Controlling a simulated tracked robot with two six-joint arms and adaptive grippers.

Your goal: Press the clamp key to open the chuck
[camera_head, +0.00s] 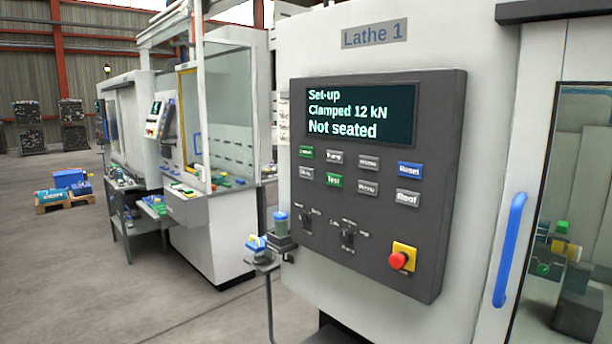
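The dark control panel (385,262) of the machine marked Lathe 1 is in front of me. Its screen (360,114) reads "Set-up", "Clamped 12 kN", "Not seated". Below it are two rows of keys: a green key (306,152), grey keys, a blue Reset key (410,169), and a green Test key (335,181). A grey key (306,173) sits at the lower left. Several labels are too small to read, so I cannot tell which is the clamp key. I cannot make out the chuck for sure behind the door window. Neither gripper shows.
A red stop button (398,261) on a yellow base and two small switches sit low on the panel. A blue door handle (509,250) is at right. A small stand (264,262) with coloured items is left of the panel. Open floor (70,270) lies at left.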

